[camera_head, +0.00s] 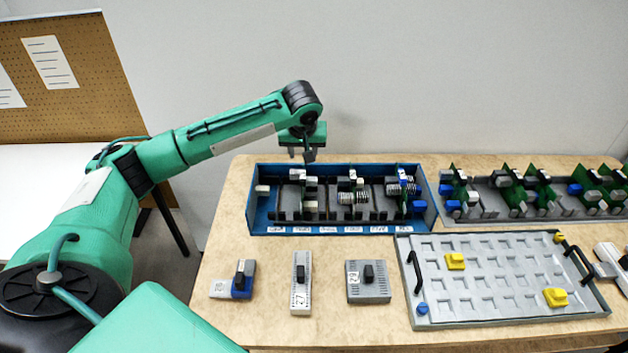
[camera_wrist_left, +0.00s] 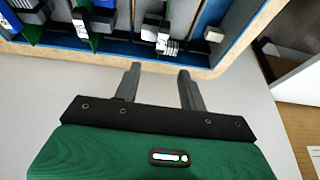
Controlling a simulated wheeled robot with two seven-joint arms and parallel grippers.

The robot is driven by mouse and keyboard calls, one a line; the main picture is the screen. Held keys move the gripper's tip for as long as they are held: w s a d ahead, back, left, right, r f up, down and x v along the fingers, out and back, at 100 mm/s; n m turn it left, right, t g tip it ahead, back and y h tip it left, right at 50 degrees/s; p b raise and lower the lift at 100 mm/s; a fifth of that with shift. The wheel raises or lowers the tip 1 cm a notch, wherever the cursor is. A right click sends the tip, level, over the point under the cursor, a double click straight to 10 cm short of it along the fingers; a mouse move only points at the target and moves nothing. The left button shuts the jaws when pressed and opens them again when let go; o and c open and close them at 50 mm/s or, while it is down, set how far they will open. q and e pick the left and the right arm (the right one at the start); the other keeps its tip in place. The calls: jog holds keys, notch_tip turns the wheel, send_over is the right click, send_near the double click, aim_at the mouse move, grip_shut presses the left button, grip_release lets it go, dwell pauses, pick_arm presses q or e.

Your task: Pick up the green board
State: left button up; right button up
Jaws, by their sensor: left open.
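Several green boards with grey, white, black and blue connectors stand upright in racks. One green board (camera_head: 402,174) is at the right end of the blue rack (camera_head: 250,216), and more boards (camera_head: 545,193) stand in the grey rack on the right. I cannot tell which one is meant. My left gripper (camera_head: 301,154) is open and empty above and behind the back edge of the blue rack. In the left wrist view its two fingers (camera_wrist_left: 158,72) are apart with nothing between them, and the rack with a green board (camera_wrist_left: 92,42) shows beyond them. My right gripper is not in view.
A grey tray (camera_head: 490,300) with black handles and yellow clips lies at the front right. Three small modules lie at the front: one grey-blue (camera_head: 222,288), one narrow (camera_head: 301,298), one square (camera_head: 378,290). Bare tabletop (camera_head: 335,330) shows along the front. A wall stands behind.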

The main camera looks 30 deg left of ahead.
pick_arm(q)
send_over(303, 174)
jog(key=s+d, duration=0.1)
jog(key=s, duration=0.1)
jog(key=f, duration=0.2)
jog(key=f+p, duration=0.1)
jog(key=f, duration=0.2)
jog(key=shift+s+d+f, duration=0.1)
jog(key=shift+s+d, duration=0.1)
jog(key=x, duration=0.3)
jog(key=shift+p, duration=0.3)
jog(key=p+x, duration=0.1)
jog(key=x, duration=0.2)
jog(key=shift+w+f, duration=0.25)
jog(key=shift+w+a+f, duration=0.1)
jog(key=shift+a+f, duration=0.05)
jog(key=shift+f, duration=0.15)
jog(key=c, duration=0.7)
grip_shut()
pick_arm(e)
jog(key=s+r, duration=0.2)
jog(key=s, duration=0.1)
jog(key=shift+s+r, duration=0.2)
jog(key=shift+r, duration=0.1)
